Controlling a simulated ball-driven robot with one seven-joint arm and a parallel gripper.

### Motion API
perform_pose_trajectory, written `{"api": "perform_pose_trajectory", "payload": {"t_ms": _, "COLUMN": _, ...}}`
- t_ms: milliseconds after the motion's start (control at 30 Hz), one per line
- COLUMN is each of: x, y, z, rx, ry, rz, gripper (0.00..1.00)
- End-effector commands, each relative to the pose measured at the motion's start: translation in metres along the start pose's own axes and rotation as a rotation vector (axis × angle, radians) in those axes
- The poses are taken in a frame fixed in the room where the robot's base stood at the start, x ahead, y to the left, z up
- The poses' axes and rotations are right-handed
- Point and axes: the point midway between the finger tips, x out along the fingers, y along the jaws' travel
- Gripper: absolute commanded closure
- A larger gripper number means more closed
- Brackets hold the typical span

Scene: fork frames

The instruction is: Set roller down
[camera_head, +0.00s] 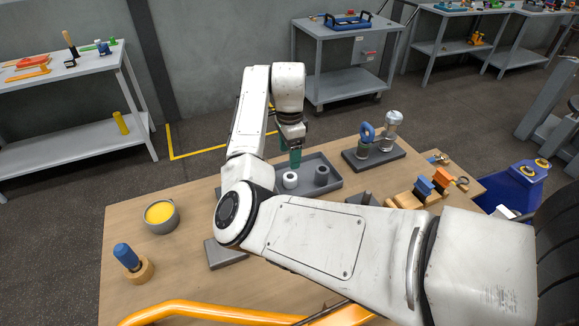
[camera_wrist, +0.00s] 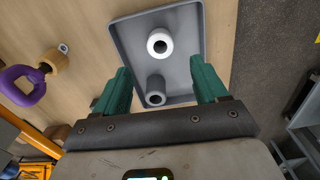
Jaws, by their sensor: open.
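A grey tray (camera_head: 332,188) lies on the wooden table and also shows in the wrist view (camera_wrist: 194,30). A short white roller (camera_head: 290,180) with a dark centre hole stands in it, seen from above in the wrist view (camera_wrist: 160,43). A grey roller-like cylinder (camera_head: 321,175), also holed, is beside it, apart from it, and shows between my fingers in the wrist view (camera_wrist: 156,92). My gripper (camera_head: 295,158) has teal fingers and is above the tray. In the wrist view its fingers (camera_wrist: 161,72) are wide apart with nothing held between them.
A dark block (camera_head: 388,163) with a blue ring-topped piece (camera_head: 366,134) and a metal knob (camera_head: 391,128) is right of the tray. A yellow-filled pot (camera_head: 160,215) and a blue-topped piece (camera_head: 127,256) stand at left. My arm covers much of the table's middle and front.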

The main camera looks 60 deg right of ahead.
Motion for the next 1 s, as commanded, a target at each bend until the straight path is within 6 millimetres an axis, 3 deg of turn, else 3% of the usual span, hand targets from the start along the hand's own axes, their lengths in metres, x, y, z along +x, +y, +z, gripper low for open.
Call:
{"api": "perform_pose_trajectory", "payload": {"t_ms": 233, "x": -0.02, "y": 0.0, "z": 0.0, "rx": 0.001, "ry": -0.001, "rz": 0.0, "gripper": 0.28}}
{"api": "perform_pose_trajectory", "payload": {"t_ms": 1000, "x": -0.02, "y": 0.0, "z": 0.0, "rx": 0.001, "ry": 0.0, "rz": 0.0, "gripper": 0.28}}
